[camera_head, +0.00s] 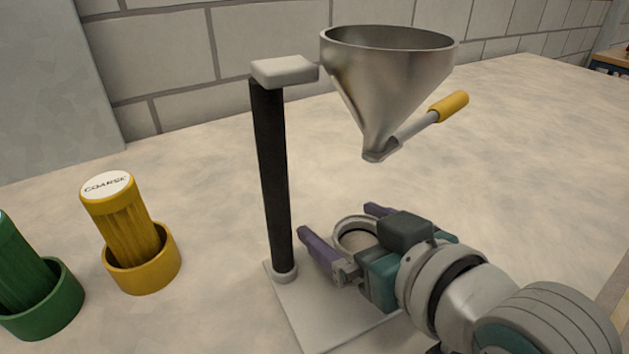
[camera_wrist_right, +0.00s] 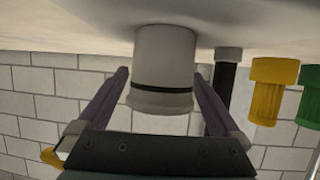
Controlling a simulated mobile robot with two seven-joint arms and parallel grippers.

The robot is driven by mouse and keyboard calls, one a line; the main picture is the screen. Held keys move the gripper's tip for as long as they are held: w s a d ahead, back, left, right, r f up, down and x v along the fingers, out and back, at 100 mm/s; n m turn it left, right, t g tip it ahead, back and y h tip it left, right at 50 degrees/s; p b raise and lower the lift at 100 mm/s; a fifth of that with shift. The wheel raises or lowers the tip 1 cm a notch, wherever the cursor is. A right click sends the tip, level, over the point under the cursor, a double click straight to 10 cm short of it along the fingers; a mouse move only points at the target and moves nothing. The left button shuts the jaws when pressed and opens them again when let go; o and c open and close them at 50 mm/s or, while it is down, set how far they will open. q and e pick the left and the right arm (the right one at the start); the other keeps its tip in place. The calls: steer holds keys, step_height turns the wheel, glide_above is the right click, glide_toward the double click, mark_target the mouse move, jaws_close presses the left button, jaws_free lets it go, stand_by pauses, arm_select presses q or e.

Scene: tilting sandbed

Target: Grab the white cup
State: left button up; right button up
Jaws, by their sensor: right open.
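The white cup (camera_head: 354,240) stands upright on the pale base plate of the funnel stand, below the funnel. It looks empty from the part of its inside that shows. In the wrist view, which is upside down, the white cup (camera_wrist_right: 164,62) has a dark band around it. My right gripper (camera_head: 336,219) is open, with its purple fingers on either side of the cup. In the wrist view, a gap shows between the cup and each finger of the right gripper (camera_wrist_right: 161,75). The gripper body hides part of the cup in the head view. My left gripper is not in view.
A metal funnel (camera_head: 385,85) with a yellow-handled lever (camera_head: 449,106) hangs above the cup. The stand's black post (camera_head: 271,175) rises left of the gripper. A yellow container (camera_head: 140,272) marked COARSE and a green one (camera_head: 45,308) stand at left. The table is clear at right.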

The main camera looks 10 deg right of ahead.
steer(key=shift+r, duration=0.1)
steer(key=c, duration=1.6)
